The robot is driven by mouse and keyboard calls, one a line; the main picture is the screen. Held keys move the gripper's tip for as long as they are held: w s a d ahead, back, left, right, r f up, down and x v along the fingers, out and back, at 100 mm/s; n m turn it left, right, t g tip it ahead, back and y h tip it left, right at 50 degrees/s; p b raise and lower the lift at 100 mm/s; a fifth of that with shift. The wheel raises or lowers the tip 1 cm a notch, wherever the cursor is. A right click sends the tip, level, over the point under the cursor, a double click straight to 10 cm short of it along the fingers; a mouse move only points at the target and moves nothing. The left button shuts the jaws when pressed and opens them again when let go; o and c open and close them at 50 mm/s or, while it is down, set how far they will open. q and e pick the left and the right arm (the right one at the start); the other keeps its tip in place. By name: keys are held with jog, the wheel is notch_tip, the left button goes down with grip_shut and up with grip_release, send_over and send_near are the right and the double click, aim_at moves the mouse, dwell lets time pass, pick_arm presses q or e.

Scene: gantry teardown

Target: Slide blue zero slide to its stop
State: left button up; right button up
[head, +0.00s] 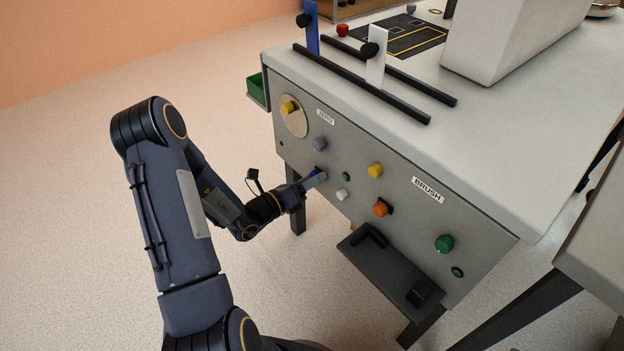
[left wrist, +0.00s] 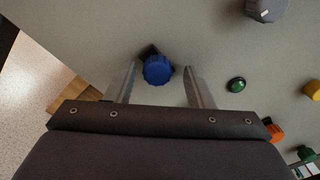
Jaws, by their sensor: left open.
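A blue ribbed knob (left wrist: 158,70) with a dark piece behind it sits on the grey front panel (left wrist: 210,30). In the left wrist view it lies between the two fingers of my left gripper (left wrist: 162,85). The fingers are apart, with a gap on each side of the knob. In the head view my left gripper (head: 314,181) is at the panel (head: 410,210), below the ZERO label (head: 325,117), and mostly covers the blue knob. I cannot tell from the pictures how far the knob can travel. My right gripper is not in view.
Near my left gripper are a grey knob (head: 320,144), a small green button (head: 346,177), a white knob (head: 342,195) and a yellow knob (head: 375,170). A dark shelf (head: 385,265) juts out lower right. A blue upright (head: 312,32) stands by the rails on top.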

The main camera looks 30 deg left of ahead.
pick_arm(q)
jog(key=p+v, duration=0.1)
jog(key=v, duration=0.6)
jog(key=shift+s, duration=0.25)
jog(key=s+d+r+m+g+h, duration=0.3)
jog(key=d+r+m+g+h, duration=0.35)
jog(key=d+r+m, duration=0.45)
jog(key=s+d+r+m+g+y, duration=0.2)
jog(key=s+m+g, duration=0.2)
jog(key=s+m, duration=0.45)
jog(key=s+d+r+m+g+y, duration=0.1)
jog(key=s+d+m+g+y, duration=0.4)
jog(key=m, duration=0.7)
jog(key=s+a+r+m+t+y, duration=0.1)
jog(key=s+a+m+t+y, duration=0.3)
jog(key=a+m, duration=0.3)
notch_tip(320, 180, up, 29)
jog(key=h+p, duration=0.1)
jog(key=p, duration=2.8)
